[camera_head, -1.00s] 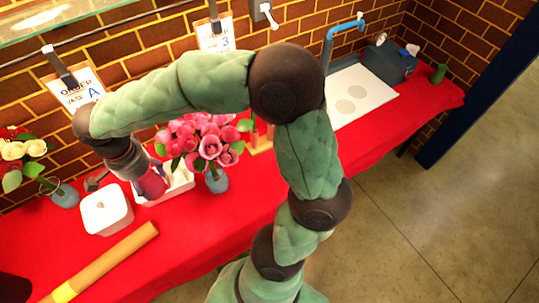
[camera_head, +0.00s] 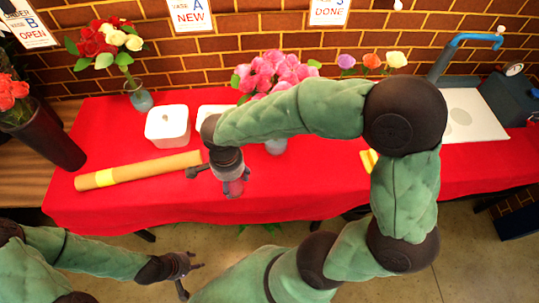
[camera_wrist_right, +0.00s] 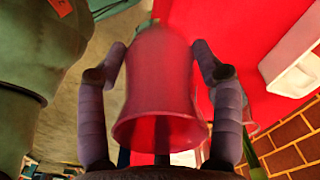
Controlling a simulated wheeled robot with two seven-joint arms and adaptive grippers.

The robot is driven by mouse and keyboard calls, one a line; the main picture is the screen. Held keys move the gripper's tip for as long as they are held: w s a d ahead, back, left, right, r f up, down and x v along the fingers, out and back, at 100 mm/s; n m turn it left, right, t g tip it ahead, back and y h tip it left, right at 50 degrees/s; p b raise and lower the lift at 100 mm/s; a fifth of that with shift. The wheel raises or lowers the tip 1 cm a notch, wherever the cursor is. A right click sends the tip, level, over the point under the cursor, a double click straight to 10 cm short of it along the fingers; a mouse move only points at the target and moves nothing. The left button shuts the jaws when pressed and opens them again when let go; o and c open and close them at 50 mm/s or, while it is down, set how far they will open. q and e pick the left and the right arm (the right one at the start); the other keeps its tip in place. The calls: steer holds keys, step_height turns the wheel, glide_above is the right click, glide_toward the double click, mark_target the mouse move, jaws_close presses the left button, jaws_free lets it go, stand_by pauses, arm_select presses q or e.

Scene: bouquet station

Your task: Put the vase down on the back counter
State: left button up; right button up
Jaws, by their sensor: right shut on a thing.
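A translucent red-pink vase (camera_head: 234,188) is held in my right gripper (camera_head: 232,178). In the right wrist view the vase (camera_wrist_right: 160,85) sits between both fingers of the gripper (camera_wrist_right: 163,75), its flared rim toward the wrist. In the head view it shows over the front part of the counter, covered with red cloth (camera_head: 110,208), along the brick wall. I cannot tell its height above the cloth. My left gripper (camera_head: 192,277) is in front of the counter, low in the head view, fingers apart and empty.
A cardboard roll (camera_head: 140,170) and white box (camera_head: 167,126) lie left of the vase. A glass vase with red and cream flowers (camera_head: 140,98) and a pink bouquet (camera_head: 275,72) stand behind.

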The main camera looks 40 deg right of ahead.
steer(key=w+d+f+b, duration=0.1)
steer(key=w+d+f, duration=0.1)
steer(key=d+f, duration=0.1)
steer(key=w+d+f+b, duration=0.2)
steer(key=d+f, duration=0.1)
steer(key=d, duration=0.1)
steer(key=w+d+f+b, duration=0.1)
steer(key=w+d+f, duration=0.1)
steer(key=d+f, duration=0.1)
steer(key=shift+w+d+b, duration=0.35)
steer(key=shift+d, duration=0.05)
steer(key=shift+d+f, duration=0.15)
steer(key=shift+w+d+f+b, duration=0.15)
steer(key=shift+f+b, duration=0.55)
steer(key=shift+f, duration=1)
steer(key=shift+f, duration=0.15)
steer(key=o, duration=1.7)
